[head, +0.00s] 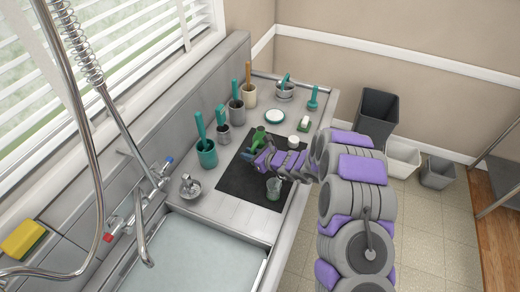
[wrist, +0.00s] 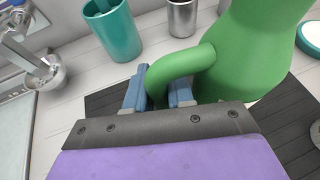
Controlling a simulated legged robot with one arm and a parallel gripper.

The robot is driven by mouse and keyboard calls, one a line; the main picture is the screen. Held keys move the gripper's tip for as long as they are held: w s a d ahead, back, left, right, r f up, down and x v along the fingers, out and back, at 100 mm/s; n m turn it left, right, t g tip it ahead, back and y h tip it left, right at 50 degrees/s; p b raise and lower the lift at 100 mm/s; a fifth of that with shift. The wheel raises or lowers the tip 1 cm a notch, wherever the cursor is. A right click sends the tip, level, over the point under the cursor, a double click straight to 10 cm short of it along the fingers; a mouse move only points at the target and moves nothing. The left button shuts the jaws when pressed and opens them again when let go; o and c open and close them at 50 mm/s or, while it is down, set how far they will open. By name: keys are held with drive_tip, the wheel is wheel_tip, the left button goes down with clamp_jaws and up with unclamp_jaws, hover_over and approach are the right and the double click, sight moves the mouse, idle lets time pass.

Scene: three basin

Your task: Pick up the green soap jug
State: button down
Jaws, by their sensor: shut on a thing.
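The green soap jug (wrist: 250,50) fills the upper right of the wrist view, cut off by the top edge. Its curved handle runs down between the blue fingers of my gripper (wrist: 158,90). My gripper is shut on this handle. In the head view the jug (head: 258,136) shows small over the dark mat, partly hidden by my gripper (head: 250,154) and arm. I cannot tell whether its base touches the mat.
The black mat (head: 240,191) lies on the counter, with a clear glass (head: 273,188) on its near part. Teal and grey cups with brushes (head: 206,153) stand along the back. A white jar (head: 293,141) is close by on the right. The sink (head: 205,258) is in front.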

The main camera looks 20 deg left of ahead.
drive_tip(key=shift+d, duration=0.1)
drive_tip(key=shift+w+r, duration=0.1)
drive_tip(key=shift+r, duration=0.35)
wheel_tip(320, 180, up, 9)
drive_tip(key=p, duration=0.1)
drive_tip(key=shift+r, duration=0.1)
drive_tip(key=c, duration=1.6)
unclamp_jaws()
clamp_jaws()
